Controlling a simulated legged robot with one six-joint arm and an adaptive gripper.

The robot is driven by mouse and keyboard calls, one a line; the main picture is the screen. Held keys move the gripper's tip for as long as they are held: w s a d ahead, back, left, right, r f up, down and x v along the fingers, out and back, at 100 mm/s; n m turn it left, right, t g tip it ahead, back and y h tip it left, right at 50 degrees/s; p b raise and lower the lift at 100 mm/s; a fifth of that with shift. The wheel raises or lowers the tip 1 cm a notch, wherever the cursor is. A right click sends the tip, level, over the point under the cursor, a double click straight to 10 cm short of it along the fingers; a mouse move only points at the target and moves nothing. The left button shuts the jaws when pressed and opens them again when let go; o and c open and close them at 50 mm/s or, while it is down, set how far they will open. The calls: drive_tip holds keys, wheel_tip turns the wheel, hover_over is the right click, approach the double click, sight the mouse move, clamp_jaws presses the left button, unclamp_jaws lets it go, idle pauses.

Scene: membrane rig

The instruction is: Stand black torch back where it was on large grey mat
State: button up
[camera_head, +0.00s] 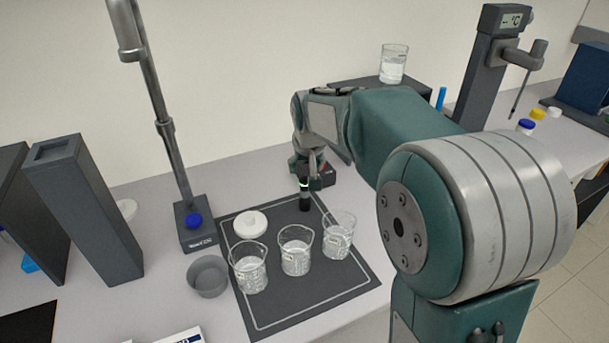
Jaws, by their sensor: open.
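The black torch (305,201) is upright at the back part of the large grey mat (318,282), with a green band near its top. Its lower end appears to meet the mat. My gripper (309,181) points down at the torch's upper end, with its jaws open. The fingers partly hide the torch's top, and I cannot tell whether they touch it.
Three beakers of clear liquid, left (250,274), middle (295,257) and right (338,241), stand on the mat in front of the torch. A white lidded dish (250,224) sits left of it. A grey bowl (208,276) and a metal stand (172,150) are further left.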

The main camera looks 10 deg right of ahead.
drive_tip(key=s+r, duration=0.5)
drive_tip(key=s, duration=0.9)
drive_tip(key=s+f+t, duration=0.1)
drive_tip(key=s+f, duration=0.1)
drive_tip(key=s, duration=1.3)
drive_tip(key=shift+s+d+f+n, duration=0.15)
drive_tip(key=shift+s+f+n, duration=0.2)
drive_tip(key=shift+s+n, duration=0.05)
